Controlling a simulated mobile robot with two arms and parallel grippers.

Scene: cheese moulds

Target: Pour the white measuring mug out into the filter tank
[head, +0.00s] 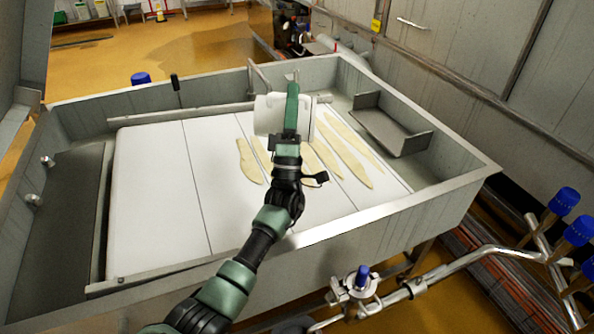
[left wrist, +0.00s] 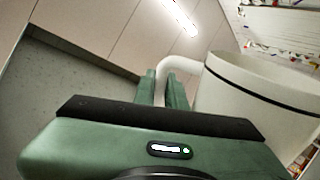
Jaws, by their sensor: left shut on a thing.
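The filter tank (head: 330,232) is a wide grey steel basin with white panels inside. Long pale yellow patches (head: 345,150) lie on the panels. My left gripper (head: 292,92) reaches over the tank's middle. It is shut on the handle of the white measuring mug (head: 267,112), which is partly hidden behind the gripper in the head view. In the left wrist view, the handle passes between the fingers (left wrist: 164,88), and the mug (left wrist: 250,95) with a dark band below its rim is at the right. Its contents are hidden, and I cannot tell its exact tilt. My right gripper is not in view.
A small steel shelf (head: 392,127) sits inside the tank at the right. Pipes with blue-capped valves (head: 362,278) run in front of the tank at the lower right. A grey panelled wall (head: 440,55) stands behind on the right.

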